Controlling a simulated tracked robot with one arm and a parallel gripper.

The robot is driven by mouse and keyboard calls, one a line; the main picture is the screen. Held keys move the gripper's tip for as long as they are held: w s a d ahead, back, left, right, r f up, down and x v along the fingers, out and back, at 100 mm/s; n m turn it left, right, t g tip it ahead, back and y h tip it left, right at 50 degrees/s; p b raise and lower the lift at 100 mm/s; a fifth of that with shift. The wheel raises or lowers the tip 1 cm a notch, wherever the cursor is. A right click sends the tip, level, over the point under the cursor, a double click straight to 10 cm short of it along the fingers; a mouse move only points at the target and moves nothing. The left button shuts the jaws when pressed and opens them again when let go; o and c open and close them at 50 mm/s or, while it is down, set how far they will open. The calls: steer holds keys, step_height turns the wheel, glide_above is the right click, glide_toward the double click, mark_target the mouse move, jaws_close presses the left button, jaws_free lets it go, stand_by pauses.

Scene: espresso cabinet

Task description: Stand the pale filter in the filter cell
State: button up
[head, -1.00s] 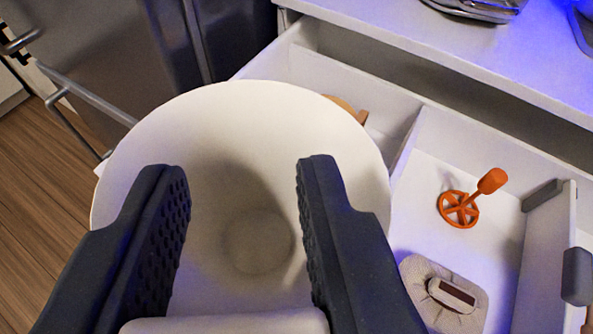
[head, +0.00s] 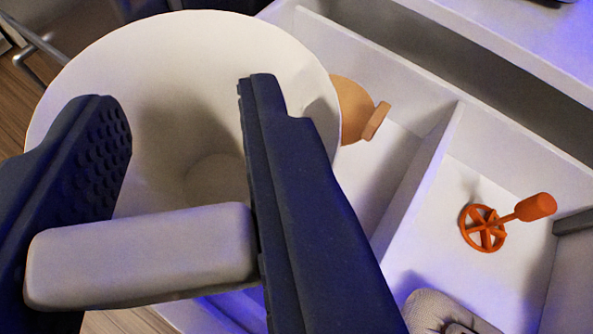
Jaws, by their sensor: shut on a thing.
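The pale filter is a wide cream cone (head: 200,60) with a thick pale grip bar (head: 145,255). My gripper (head: 180,95) is shut on this bar, one dark finger at each end. The cone's open mouth faces me and fills the upper left of the view, held over the left part of the open white drawer. In the drawer's left compartment (head: 385,165) a tan-orange rounded thing with a short tab (head: 355,110) shows past the cone's right rim. The cone hides the rest of that compartment. I cannot tell for certain which compartment is the filter cell.
A white divider (head: 420,180) separates the left compartment from the right one. There an orange spoked tool with a knob (head: 485,230) stands, and a beige padded thing (head: 435,310) is cut off below. A white worktop (head: 500,40) lies beyond the drawer. A metal rail (head: 35,40) is at upper left.

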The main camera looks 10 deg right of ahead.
step_height(320, 180, down, 10)
steer(key=b, duration=0.2)
stand_by(0.3)
steer(key=shift+f, duration=0.1)
steer(key=o, duration=0.9)
steer(key=shift+o, duration=0.2)
steer(key=p+v, duration=0.1)
steer(key=v, duration=1.1)
steer(key=shift+p, duration=0.4)
